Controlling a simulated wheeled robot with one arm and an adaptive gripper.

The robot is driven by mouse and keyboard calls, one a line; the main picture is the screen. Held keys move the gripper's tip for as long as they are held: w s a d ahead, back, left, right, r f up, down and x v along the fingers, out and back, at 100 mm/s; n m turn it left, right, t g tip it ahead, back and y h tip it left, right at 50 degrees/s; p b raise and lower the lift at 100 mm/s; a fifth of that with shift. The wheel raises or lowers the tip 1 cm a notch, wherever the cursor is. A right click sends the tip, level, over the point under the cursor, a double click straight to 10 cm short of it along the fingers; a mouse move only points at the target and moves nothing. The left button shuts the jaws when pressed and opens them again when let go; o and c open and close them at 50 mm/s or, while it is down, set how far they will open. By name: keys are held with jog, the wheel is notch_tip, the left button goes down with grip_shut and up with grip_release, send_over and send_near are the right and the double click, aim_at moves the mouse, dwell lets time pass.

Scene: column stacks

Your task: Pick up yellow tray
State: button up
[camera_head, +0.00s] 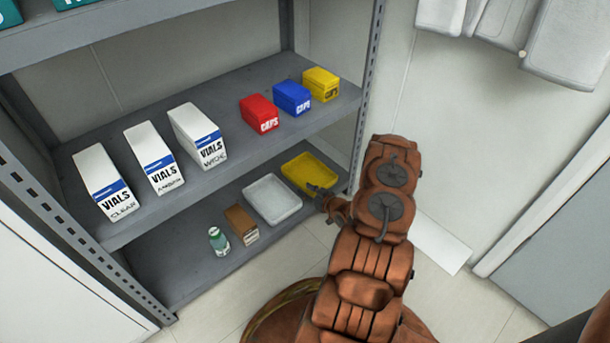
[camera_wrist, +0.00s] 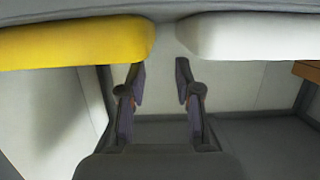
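The yellow tray (camera_head: 305,170) lies on the lower shelf at its right end, near the upright post. It also shows at the upper left of the wrist view (camera_wrist: 70,42). My gripper (camera_head: 318,192) is at the tray's front edge in the head view. In the wrist view my gripper (camera_wrist: 160,75) is open and empty, its fingertips near the gap between the yellow tray and the white tray. The left fingertip is close to the yellow tray's rounded corner; I cannot tell whether they touch.
The white tray (camera_head: 272,199) lies just left of the yellow one. A brown box (camera_head: 241,224) and a small bottle (camera_head: 218,241) stand further left. The shelf above (camera_head: 225,180) holds vials boxes and caps boxes. A metal post (camera_head: 367,90) rises at the right.

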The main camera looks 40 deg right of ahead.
aim_at(296, 182)
jog(key=b+x, duration=0.1)
jog(key=x, duration=0.1)
jog(key=d+b+x, duration=0.1)
jog(key=b+x, duration=0.1)
jog(key=x, duration=0.1)
jog(key=shift+w+f, duration=0.15)
jog(key=shift+w+d, duration=0.1)
jog(key=shift+w, duration=0.55)
grip_shut()
